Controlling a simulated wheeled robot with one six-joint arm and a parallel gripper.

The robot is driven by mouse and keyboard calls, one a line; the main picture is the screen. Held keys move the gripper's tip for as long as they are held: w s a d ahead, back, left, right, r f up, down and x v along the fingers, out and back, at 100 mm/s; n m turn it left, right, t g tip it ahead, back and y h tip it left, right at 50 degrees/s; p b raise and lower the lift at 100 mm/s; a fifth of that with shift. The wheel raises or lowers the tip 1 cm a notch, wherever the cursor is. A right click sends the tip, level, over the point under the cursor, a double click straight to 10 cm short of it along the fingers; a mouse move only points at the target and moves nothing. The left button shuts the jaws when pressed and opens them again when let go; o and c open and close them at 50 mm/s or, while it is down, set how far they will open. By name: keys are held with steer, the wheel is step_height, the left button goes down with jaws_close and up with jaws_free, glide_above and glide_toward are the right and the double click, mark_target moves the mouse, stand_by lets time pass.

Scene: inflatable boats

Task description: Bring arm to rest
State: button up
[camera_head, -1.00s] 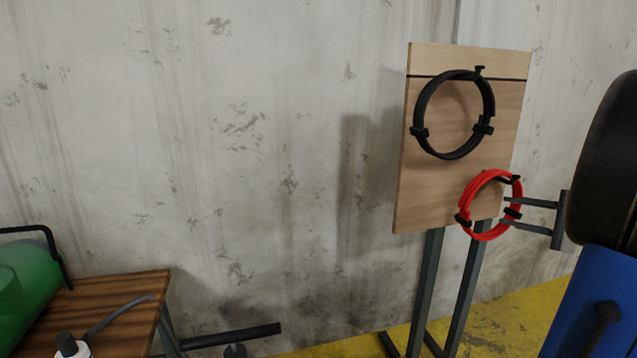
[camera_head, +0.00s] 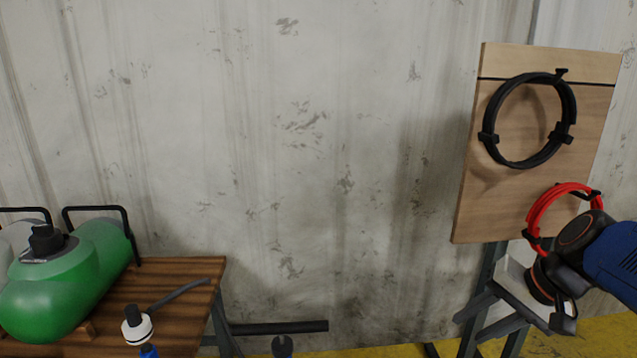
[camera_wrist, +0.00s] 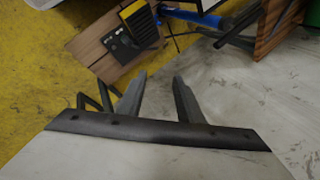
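My gripper (camera_head: 467,329) is at the lower right of the head view, in front of the board's stand, its two dark fingers pointing down and left. In the wrist view the fingers (camera_wrist: 159,78) stand apart with nothing between them, so it is open and empty. My blue and black arm comes in from the right edge. A red coil (camera_head: 546,204) hangs at the lower part of a wooden board (camera_head: 480,190), partly hidden behind my arm. A black coil (camera_head: 488,110) hangs above it on black pegs.
A wooden table (camera_head: 185,290) at lower left bears a green tank (camera_head: 70,290) and a white-collared fitting (camera_head: 137,328) with a grey hose. A dark bar (camera_head: 280,327) sticks out beside it. The wrist view shows a yellow and black box (camera_wrist: 140,22) on wood. Bare wall fills the middle.

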steer(key=s+f+n+h, duration=0.3)
steer(key=s+n+h, duration=0.1)
steer(key=s+n, duration=0.2)
steer(key=shift+s+a+n, duration=0.4)
steer(key=shift+s+a, duration=0.05)
steer(key=shift+s, duration=0.3)
stand_by(1.8)
